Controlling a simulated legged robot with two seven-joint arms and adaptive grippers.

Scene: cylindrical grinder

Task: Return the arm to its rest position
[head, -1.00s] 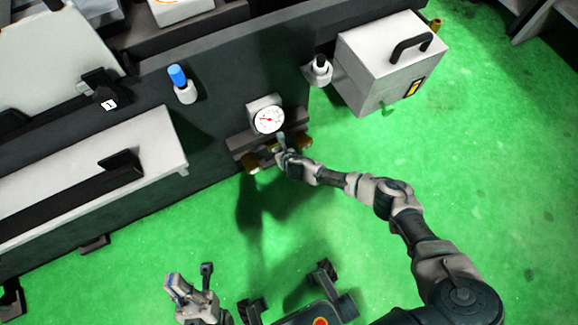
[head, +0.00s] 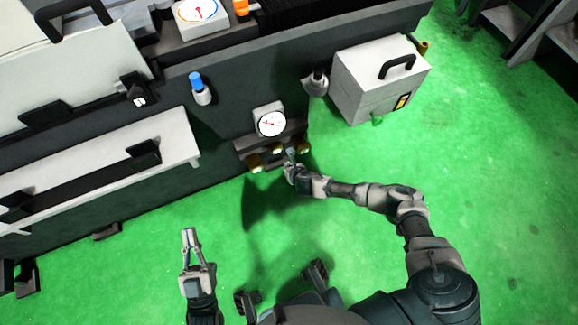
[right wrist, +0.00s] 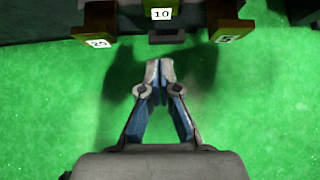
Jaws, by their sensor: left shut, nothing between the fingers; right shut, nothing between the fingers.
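My right arm reaches in from the right in the head view. Its gripper (head: 291,154) is just in front of the small brass-coloured blocks (head: 254,163) under the round gauge (head: 271,124). In the right wrist view the right gripper (right wrist: 160,66) is shut and empty over green floor. Blocks labelled 25 (right wrist: 98,22), 10 (right wrist: 161,10) and 5 (right wrist: 229,32) lie beyond its tips, with a visible gap. My left gripper (head: 190,240) is shut and empty over the green floor at lower left, pointing up the picture.
The dark grinder body (head: 225,55) runs across the top left. Green floor (head: 500,220) is clear at right.

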